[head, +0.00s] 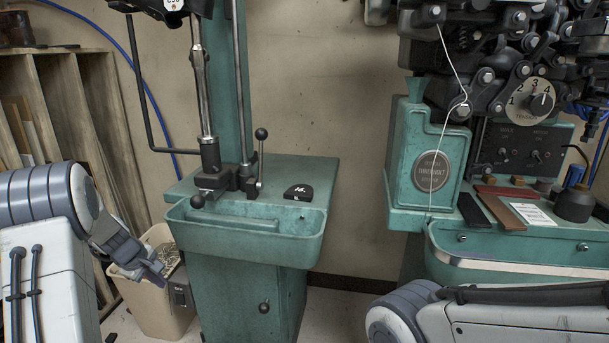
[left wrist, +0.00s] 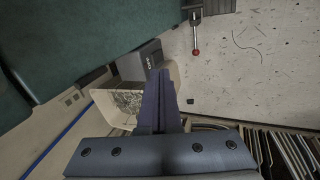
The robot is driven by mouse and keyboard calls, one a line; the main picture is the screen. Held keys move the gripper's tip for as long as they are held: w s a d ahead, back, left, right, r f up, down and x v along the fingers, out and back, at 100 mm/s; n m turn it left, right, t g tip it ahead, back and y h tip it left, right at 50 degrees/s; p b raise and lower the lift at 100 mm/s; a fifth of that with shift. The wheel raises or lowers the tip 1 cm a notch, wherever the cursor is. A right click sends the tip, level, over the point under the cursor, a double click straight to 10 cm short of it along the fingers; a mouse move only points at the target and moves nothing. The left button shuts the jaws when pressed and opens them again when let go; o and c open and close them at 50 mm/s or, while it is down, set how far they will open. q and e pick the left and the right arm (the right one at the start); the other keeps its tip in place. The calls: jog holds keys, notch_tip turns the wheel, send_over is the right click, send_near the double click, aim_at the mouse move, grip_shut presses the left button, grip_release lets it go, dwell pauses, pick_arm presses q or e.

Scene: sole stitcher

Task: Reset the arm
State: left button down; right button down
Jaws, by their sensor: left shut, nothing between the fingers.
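My left arm comes in from the left in the head view. Its gripper (head: 154,276) points down over a beige bin at the left side of the green machine. In the left wrist view the two fingers (left wrist: 159,80) lie together, shut with nothing between them. My right arm crosses the lower right of the head view in front of the stitcher, and its gripper is outside the picture.
The beige bin (head: 138,300) holds pale scraps; it also shows in the left wrist view (left wrist: 112,108). A green machine with a tray (head: 250,246) stands in the middle. The green stitcher (head: 408,150) is at right. Wooden shelving (head: 75,110) stands at left.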

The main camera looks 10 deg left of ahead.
pick_arm(q)
jog(key=s+d+r+m+g, duration=0.15)
jog(key=s+d+m, duration=0.35)
jog(key=d, duration=0.5)
jog(key=s+d+r+m, duration=0.2)
jog(key=s+d+m, duration=0.25)
jog(key=d, duration=0.45)
jog(key=s+d+r+m+g, duration=0.25)
jog(key=s+d+m, duration=0.45)
jog(key=s+d, duration=0.35)
jog(key=s+d+r+m+g, duration=0.1)
jog(key=s+d+r+m, duration=0.4)
jog(key=s+d, duration=0.6)
notch_tip(320, 180, up, 34)
jog(key=s+m+p, duration=0.1)
jog(key=s+p, duration=0.1)
jog(key=p, duration=3.3)
jog(key=shift+a+r, duration=0.15)
jog(key=shift+a, duration=0.2)
jog(key=shift+m, duration=0.25)
